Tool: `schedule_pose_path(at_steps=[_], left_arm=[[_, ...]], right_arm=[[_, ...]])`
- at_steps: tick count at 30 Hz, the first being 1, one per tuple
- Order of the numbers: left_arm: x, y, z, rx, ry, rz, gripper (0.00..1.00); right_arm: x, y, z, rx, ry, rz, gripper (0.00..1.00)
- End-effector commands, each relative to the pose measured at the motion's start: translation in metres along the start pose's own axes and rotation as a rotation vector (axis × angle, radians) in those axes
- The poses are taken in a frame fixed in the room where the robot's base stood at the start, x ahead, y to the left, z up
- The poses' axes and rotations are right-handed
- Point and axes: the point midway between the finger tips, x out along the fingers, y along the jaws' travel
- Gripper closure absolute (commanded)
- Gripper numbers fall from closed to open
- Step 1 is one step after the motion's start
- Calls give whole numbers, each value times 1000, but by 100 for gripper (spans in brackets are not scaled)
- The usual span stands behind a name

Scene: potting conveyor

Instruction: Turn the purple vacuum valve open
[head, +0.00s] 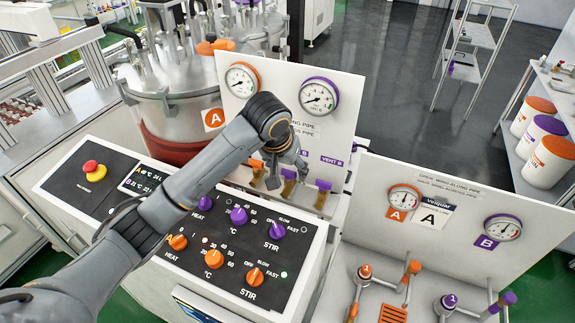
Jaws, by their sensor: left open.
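A white upright panel (345,110) behind the control box carries an orange-rimmed gauge (242,79) and a purple-rimmed gauge (319,96). Low on it is a row of small brass valves. A purple-handled valve (289,174) is in the middle, below a purple label partly hidden by my arm. Another purple-handled valve (322,186) sits to its right, under the "VENT B" label (332,160). An orange-handled valve (257,165) is to the left. My left gripper (284,170) is open, pointing down close to the middle purple valve; contact cannot be told. My right gripper is out of view.
The black control panel (150,245) with purple and orange knobs lies in front. A metal tank (185,75) stands at the back left. A second panel (455,205) with gauges and more valves stands at the right. A shelf with white tubs (548,162) is far right.

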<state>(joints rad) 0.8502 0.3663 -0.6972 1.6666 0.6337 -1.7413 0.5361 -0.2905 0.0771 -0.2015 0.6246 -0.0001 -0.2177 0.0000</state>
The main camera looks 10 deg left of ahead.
Motion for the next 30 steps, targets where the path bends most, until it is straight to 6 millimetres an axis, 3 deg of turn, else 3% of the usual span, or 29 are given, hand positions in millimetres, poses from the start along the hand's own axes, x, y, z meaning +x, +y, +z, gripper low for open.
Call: schedule_pose_path(at_steps=[4, 9, 17, 30], left_arm=[[3, 0, 0, 1, -1, 0, 39], [3, 0, 0, 1, -1, 0, 41], [2, 0, 0, 0, -1, 0, 93], [2, -1, 0, 76, 0, 31, 93]], right_arm=[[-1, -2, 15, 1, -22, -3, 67], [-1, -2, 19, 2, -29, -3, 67], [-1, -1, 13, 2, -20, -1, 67], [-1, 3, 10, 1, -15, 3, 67]])
